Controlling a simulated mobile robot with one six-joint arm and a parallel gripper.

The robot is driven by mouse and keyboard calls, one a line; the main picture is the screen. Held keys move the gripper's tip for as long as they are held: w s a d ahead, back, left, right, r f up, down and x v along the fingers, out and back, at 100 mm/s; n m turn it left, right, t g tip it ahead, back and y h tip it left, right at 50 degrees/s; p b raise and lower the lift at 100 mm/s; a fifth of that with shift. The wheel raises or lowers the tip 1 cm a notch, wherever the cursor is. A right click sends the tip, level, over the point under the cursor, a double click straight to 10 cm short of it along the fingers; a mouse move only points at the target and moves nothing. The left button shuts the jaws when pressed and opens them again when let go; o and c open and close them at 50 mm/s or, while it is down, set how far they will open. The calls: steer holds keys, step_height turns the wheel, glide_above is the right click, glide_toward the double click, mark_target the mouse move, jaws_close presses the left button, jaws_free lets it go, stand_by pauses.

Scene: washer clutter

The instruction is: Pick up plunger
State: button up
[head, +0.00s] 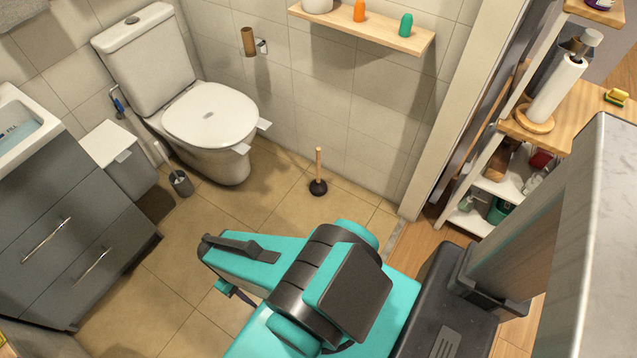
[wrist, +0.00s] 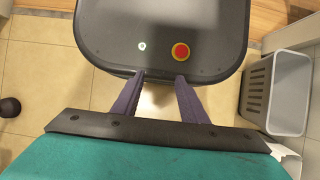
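The plunger (head: 318,187) stands upright on the tiled floor near the wall, to the right of the toilet. It has a thin wooden handle and a dark rubber cup. My gripper (wrist: 160,78) is open and empty in the wrist view, its two dark purple fingers apart above my base. In the head view my arm is in front of the plunger, and the gripper, partly hidden by the arm, is low and left of it. A dark round thing (wrist: 10,107) at the wrist view's left edge may be the plunger's cup.
The toilet (head: 205,120), a toilet brush holder (head: 181,183) and a grey drawer cabinet (head: 70,235) stand to the left. A shelf unit (head: 480,190) stands at the right. A grey slatted bin (wrist: 256,92) shows in the wrist view. Floor around the plunger is clear.

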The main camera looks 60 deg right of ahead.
steer(key=w+d+f+m+t+b, duration=0.3)
steer(key=w+d+f+t+b, duration=0.2)
steer(key=w+d+f+b, duration=0.5)
steer(key=w+d+f+m+t+h+b, duration=0.1)
steer(key=w+d+f+t+h+b, duration=0.15)
steer(key=w+d, duration=0.45)
steer(key=w+d+f+m+t+h+b, duration=0.1)
steer(key=w+d+f+m+t+b, duration=0.2)
steer(key=d, duration=0.8)
steer(key=d+m+t+h+b, duration=0.1)
steer(key=d+t+h+b, duration=0.55)
steer(key=d, duration=1.25)
steer(key=s+d+r+m+h+b, duration=0.2)
steer(key=s+d+b, duration=0.5)
steer(key=d, duration=0.5)
step_height(320, 180, up, 2)
steer(key=shift+s+d+r+h+b, duration=0.25)
steer(key=shift+s+h+b, duration=0.15)
steer(key=shift+s+h, duration=0.45)
steer(key=shift+w, duration=0.1)
